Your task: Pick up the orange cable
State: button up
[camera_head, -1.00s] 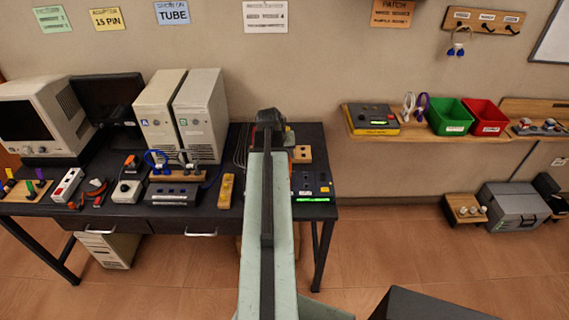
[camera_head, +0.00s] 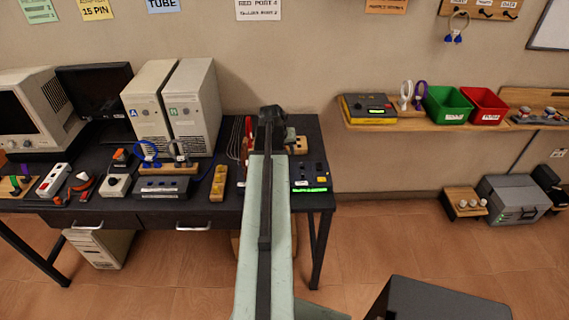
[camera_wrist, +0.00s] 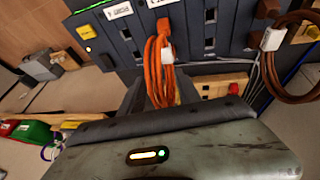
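The orange cable (camera_wrist: 160,72) is a bundled coil with a white tag, in the middle of the wrist view. Its upper end meets an orange plug (camera_wrist: 170,32) at a dark panel. Its lower end passes behind the dark front edge of my gripper (camera_wrist: 160,100). The cable lies in front of the gripper, roughly centred. I cannot tell whether the fingers touch it or how far apart they are. In the head view my gripper (camera_head: 270,118) is over the right part of the dark table, and my arm hides what lies behind it.
A brown coiled cable (camera_wrist: 290,55) is to the right in the wrist view. The dark table (camera_head: 320,165) holds two computer towers (camera_head: 190,100), a monitor and several small devices. A wall shelf (camera_head: 400,127) with green and red bins stands to the right. Open floor lies in front.

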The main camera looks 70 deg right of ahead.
grip_shut()
jog(key=shift+r, duration=0.1)
